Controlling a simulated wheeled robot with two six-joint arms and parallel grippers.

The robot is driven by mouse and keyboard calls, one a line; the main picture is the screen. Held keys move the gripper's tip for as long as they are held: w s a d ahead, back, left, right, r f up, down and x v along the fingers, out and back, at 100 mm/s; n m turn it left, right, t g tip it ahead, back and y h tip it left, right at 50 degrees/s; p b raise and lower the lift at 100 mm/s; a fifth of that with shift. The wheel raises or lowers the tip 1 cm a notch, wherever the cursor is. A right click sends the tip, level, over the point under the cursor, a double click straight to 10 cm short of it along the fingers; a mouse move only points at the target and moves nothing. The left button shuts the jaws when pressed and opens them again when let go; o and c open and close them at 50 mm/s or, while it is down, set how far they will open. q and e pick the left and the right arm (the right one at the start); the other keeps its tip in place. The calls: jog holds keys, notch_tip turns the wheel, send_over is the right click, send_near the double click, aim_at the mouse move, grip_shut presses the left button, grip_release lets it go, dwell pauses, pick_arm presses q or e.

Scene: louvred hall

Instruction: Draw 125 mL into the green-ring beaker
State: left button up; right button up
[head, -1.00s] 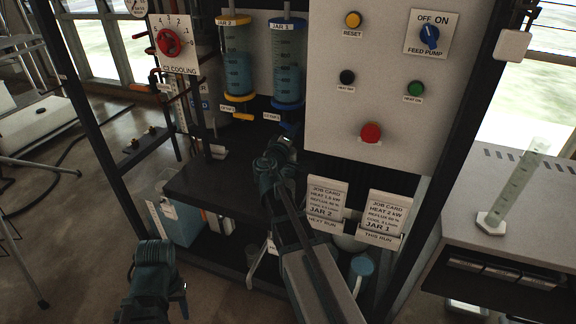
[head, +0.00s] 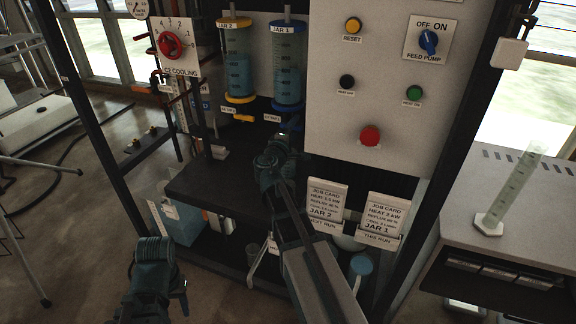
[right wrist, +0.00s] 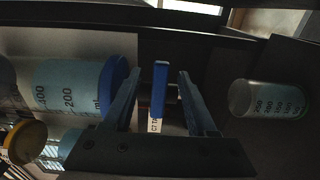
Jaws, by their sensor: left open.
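Jar 1 (head: 287,68), with a blue collar, holds blue liquid; Jar 2 (head: 236,70), with a yellow collar, stands to its left. Jar 1's collar end also shows in the right wrist view (right wrist: 85,88). My right gripper (right wrist: 160,80) is open, its fingers either side of a blue tap lever (right wrist: 161,90), with gaps on both sides. My left gripper (head: 155,255) is open and low at the front left, away from the jars.
The white panel has a red button (head: 370,135) and a feed pump knob (head: 429,41). Job cards (head: 385,220) hang below. A measuring cylinder (head: 510,190) stands on the right bench. A dark shelf (head: 215,192) lies below the jars.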

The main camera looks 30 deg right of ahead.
jog(key=shift+s, duration=0.1)
jog(key=v, duration=0.7)
dwell(0.4)
